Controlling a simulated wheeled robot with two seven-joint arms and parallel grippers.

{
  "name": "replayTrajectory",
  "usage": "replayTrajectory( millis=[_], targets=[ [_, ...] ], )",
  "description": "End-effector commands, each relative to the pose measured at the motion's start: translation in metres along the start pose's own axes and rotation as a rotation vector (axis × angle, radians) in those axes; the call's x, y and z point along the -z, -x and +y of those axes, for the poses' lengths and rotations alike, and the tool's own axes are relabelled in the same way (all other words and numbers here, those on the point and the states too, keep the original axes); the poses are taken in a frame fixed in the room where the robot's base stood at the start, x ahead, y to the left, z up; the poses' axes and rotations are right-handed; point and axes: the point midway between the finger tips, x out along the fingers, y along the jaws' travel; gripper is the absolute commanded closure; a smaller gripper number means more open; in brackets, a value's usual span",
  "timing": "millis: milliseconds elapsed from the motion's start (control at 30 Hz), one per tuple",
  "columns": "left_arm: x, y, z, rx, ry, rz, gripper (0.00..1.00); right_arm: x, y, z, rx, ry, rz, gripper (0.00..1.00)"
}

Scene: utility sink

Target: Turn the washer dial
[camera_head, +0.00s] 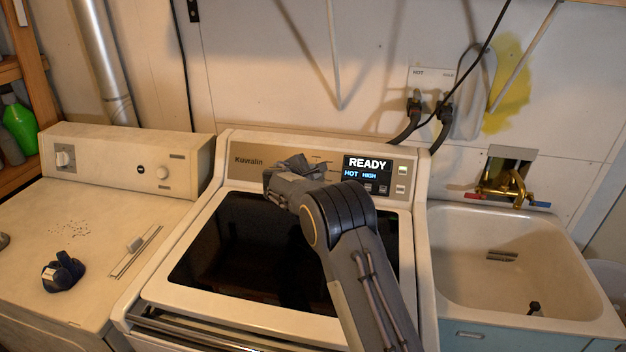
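The washer (170,291) stands in the middle, with a brown control panel (245,172) at its back. I cannot make out the washer dial; my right gripper and wrist cover part of the panel left of the display. My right arm comes in from the lower right, over the dark lid. My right gripper (301,164) is at the panel, seen from behind; its fingers are too hidden to tell if they are open or touching anything. My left gripper is not in view.
A second machine (100,215) with knobs stands at left, with a dark blue bundled item (63,272) on top. A utility sink (520,255) with a brass faucet (503,187) is at right. Hoses (405,128) hang behind the washer.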

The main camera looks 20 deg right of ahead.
Motion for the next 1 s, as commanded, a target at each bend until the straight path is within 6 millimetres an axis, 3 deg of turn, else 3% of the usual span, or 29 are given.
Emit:
replayTrajectory(
  millis=[100, 500, 1000],
  targets=[
    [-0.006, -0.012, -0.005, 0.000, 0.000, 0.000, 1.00, 0.002, -0.002, -0.003, 0.024, -0.092, 0.000, 1.00],
    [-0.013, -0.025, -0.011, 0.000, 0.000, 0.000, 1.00, 0.001, -0.001, -0.002, 0.086, -0.312, 0.001, 1.00],
    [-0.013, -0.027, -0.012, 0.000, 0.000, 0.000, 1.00, 0.001, 0.000, -0.002, 0.102, -0.364, 0.000, 1.00]
  ],
)
